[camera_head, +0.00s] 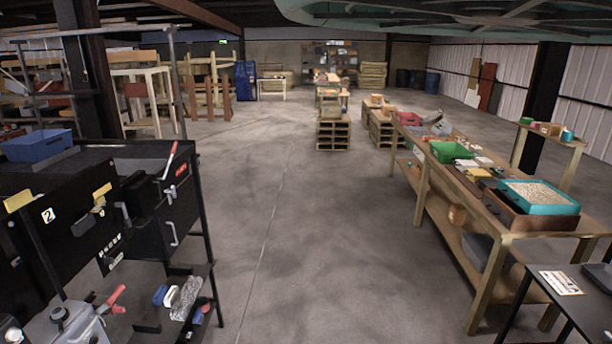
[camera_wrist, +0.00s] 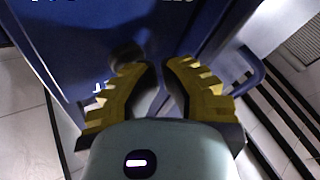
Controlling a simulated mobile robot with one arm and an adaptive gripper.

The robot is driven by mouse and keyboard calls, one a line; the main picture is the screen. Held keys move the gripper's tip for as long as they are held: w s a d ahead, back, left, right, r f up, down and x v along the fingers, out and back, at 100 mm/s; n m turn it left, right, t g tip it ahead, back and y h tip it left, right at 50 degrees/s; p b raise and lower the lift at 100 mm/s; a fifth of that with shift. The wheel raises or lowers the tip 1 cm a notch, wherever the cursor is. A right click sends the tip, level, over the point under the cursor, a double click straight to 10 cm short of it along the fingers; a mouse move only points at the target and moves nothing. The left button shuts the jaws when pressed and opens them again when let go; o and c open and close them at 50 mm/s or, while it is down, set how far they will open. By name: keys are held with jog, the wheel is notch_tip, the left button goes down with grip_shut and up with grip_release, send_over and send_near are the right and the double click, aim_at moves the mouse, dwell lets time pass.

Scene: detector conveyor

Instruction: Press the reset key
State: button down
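No reset key can be made out for certain in either view. My gripper (camera_wrist: 161,66) shows in the wrist view, with two yellow ridged fingers apart and nothing between them. Beyond the fingers is a blue panel (camera_wrist: 75,45) with a dark rounded shape (camera_wrist: 125,52) near the left fingertip and a small white mark (camera_wrist: 98,88). White characters at the top edge of this view are cut off and cannot be read. I cannot tell how far the fingers are from the panel. My gripper does not show in the head view.
A black machine (camera_head: 140,165) with a "2" label and a red-handled lever stands at the left. A long wooden table (camera_head: 490,222) with trays and bins runs along the right. A dark table (camera_head: 590,305) is at the lower right. The concrete floor (camera_head: 310,230) between is clear.

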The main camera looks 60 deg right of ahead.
jog(key=shift+d, duration=0.1)
jog(key=shift+s+d, duration=0.5)
jog(key=shift+s, duration=0.15)
jog(key=shift+s+d, duration=0.45)
jog(key=shift+s, duration=0.25)
jog(key=shift+s+d, duration=0.4)
jog(key=shift+s, duration=0.35)
jog(key=shift+s+d, duration=0.45)
jog(key=shift+s, duration=0.25)
